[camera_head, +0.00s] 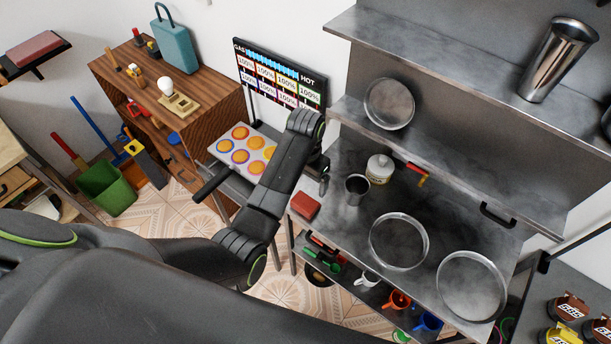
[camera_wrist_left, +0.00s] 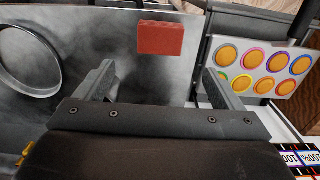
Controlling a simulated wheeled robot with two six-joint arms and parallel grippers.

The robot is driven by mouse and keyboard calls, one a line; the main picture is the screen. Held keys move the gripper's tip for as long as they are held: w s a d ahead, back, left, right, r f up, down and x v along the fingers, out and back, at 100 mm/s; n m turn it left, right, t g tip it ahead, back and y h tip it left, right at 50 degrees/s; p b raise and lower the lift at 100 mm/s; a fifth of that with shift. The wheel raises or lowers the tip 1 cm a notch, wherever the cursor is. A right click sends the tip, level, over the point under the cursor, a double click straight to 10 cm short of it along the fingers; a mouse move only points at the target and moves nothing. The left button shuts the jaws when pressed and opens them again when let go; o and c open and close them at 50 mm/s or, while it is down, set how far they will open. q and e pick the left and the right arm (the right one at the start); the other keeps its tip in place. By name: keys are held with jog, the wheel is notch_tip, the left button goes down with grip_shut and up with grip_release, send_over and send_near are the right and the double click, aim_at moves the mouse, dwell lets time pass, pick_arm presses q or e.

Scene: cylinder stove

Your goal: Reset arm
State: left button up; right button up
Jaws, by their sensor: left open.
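My left arm comes in from the left of the head view and reaches up over the gap between the button panel and the steel worktop. My left gripper (camera_head: 321,177) is mostly hidden behind the wrist at the worktop's left edge. In the left wrist view its two dark fingers (camera_wrist_left: 158,85) stand wide apart with nothing between them. A red block (camera_head: 305,206) lies on the worktop's left edge; it also shows beyond the fingers in the left wrist view (camera_wrist_left: 160,38), apart from them. My right gripper is not in view.
The worktop (camera_head: 345,232) holds a steel cup (camera_head: 357,188), a white jar (camera_head: 379,169) and two large metal rings (camera_head: 399,241). A panel with orange buttons (camera_head: 241,147) stands left of it, before a price board (camera_head: 282,75). Steel shelves (camera_head: 450,140) overhang the back.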

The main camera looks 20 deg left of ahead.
pick_arm(q)
jog(key=shift+r, duration=0.45)
